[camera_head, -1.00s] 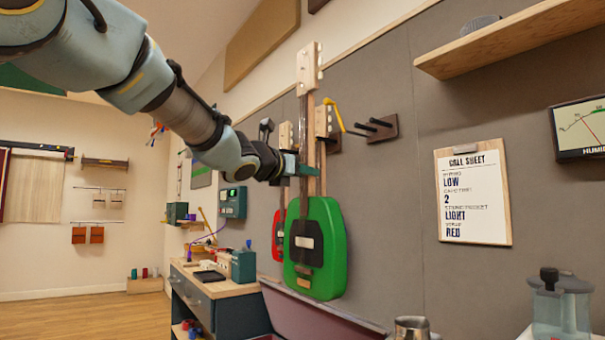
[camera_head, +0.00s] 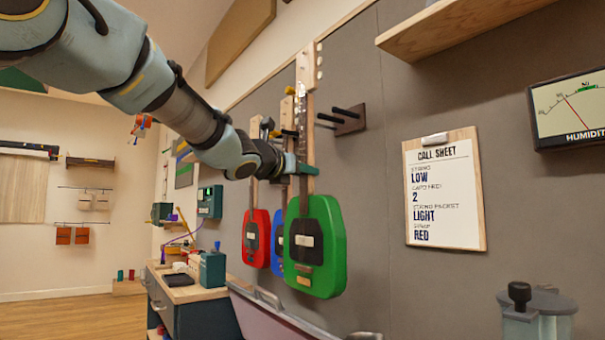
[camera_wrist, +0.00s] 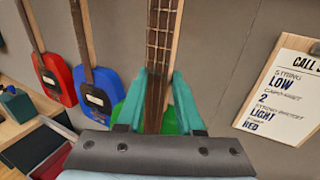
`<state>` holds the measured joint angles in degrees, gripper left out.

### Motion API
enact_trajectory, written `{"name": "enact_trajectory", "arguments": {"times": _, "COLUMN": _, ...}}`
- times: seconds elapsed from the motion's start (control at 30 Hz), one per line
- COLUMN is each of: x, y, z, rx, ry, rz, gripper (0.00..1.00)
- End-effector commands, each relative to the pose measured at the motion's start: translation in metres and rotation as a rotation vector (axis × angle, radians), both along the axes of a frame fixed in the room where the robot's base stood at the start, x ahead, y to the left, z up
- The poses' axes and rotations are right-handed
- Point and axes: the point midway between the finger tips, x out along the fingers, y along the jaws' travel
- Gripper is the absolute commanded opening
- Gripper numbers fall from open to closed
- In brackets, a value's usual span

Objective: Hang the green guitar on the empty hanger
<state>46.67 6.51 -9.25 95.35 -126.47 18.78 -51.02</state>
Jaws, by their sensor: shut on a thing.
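The green guitar (camera_head: 327,249) hangs upright in my gripper (camera_head: 304,171), which is shut on its neck. In the wrist view the teal fingers (camera_wrist: 153,100) stand on both sides of the fretted neck (camera_wrist: 164,45), and the green body shows only in part below them. The empty hanger (camera_head: 348,119) is a dark wall block with two pegs, right of the guitar's neck and apart from it. The wrist view does not show this hanger.
A red guitar (camera_head: 256,238) and a blue guitar (camera_head: 277,242) hang on the wall behind, to the left. A clipboard call sheet (camera_head: 444,190) is on the wall at right. A workbench (camera_head: 196,295) stands lower left, and a shelf (camera_head: 470,35) juts out upper right.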

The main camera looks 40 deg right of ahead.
Motion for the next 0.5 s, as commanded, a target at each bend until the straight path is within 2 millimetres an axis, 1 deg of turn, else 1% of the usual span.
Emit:
{"name": "enact_trajectory", "arguments": {"times": 0.03, "x": -0.001, "y": 0.0, "z": 0.006, "rx": -0.008, "ry": -0.004, "rz": -0.001, "gripper": 0.0}}
{"name": "enact_trajectory", "arguments": {"times": 0.27, "x": -0.001, "y": -0.007, "z": 0.005, "rx": -0.008, "ry": -0.005, "rz": -0.002, "gripper": 0.0}}
{"name": "enact_trajectory", "arguments": {"times": 0.5, "x": -0.002, "y": -0.02, "z": 0.005, "rx": -0.008, "ry": -0.004, "rz": -0.002, "gripper": 0.0}}
